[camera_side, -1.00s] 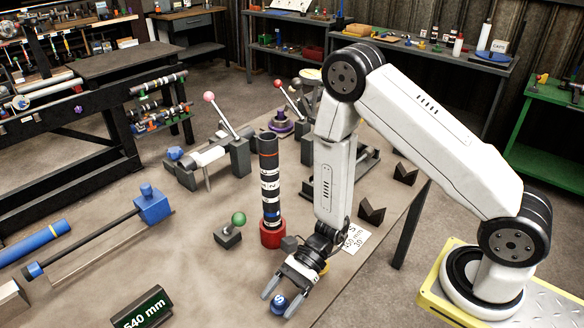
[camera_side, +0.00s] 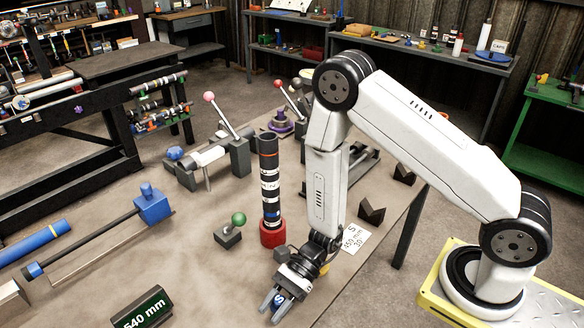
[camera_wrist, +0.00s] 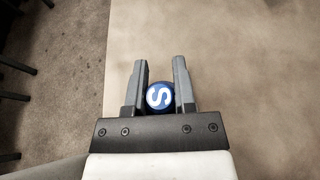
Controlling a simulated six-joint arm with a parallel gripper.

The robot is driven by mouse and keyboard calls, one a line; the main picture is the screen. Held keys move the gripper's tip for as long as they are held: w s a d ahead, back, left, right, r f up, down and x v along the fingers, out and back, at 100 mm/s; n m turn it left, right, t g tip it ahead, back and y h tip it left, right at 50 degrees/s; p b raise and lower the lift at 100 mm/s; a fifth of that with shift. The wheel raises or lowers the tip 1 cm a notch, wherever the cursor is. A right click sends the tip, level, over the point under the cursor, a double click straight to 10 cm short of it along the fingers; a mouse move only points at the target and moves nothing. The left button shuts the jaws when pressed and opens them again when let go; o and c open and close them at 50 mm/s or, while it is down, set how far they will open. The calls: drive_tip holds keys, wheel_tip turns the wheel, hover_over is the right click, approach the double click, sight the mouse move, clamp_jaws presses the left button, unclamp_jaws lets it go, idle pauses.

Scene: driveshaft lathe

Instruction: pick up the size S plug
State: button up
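The size S plug is blue with a white S on its top. In the wrist view the plug (camera_wrist: 160,96) lies between the two grey fingers of my gripper (camera_wrist: 160,80), close to both of them. Whether the fingers press on it cannot be told. In the side view my gripper (camera_side: 276,305) points down at the table near its front edge, with the plug (camera_side: 279,299) partly hidden between the fingers. The fingers stand apart by about the plug's width.
A dark striped shaft (camera_side: 269,185) stands upright in a red base (camera_side: 272,236) behind my gripper. A green-knobbed block (camera_side: 229,236) is to its left, and a dark green 540 mm block (camera_side: 142,309) lies front left. A white paper card (camera_side: 352,238) lies to the right.

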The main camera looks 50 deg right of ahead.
sight(274, 311)
clamp_jaws()
drive_tip(key=shift+r, duration=0.2)
wheel_tip(274, 311, up, 10)
drive_tip(key=shift+f, duration=0.2)
idle(0.6)
idle(0.5)
